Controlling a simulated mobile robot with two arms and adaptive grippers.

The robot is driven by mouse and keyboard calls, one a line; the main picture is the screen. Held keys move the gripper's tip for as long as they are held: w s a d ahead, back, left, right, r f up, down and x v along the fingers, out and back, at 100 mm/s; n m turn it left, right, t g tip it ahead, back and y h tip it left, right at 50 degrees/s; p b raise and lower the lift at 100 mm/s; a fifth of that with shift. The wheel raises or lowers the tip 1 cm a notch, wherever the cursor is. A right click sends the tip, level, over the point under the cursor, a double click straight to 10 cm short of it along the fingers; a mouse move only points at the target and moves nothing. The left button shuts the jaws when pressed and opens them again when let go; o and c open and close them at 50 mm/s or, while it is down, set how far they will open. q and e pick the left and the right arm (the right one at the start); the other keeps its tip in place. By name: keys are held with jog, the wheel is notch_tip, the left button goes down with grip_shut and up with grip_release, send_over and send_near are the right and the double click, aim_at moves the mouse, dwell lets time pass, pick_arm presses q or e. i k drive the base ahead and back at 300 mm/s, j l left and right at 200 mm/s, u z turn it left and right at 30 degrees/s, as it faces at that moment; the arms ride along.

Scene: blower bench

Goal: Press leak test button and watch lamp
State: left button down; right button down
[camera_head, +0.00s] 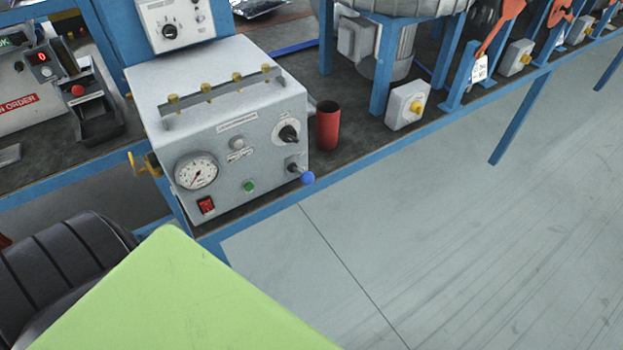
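A light grey test box (222,200) stands on the dark bench top in the camera_head view. The labels are too small to read, so I cannot tell which control is the leak test button. Neither gripper is in view.
A red open cylinder (327,125) stands right of the box. A yellow valve handle (143,166) sticks out left of it. A light green panel (170,300) fills the lower foreground. Floor at right is clear.

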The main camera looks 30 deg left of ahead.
aim_at(248, 186)
jog(key=u, duration=1.65)
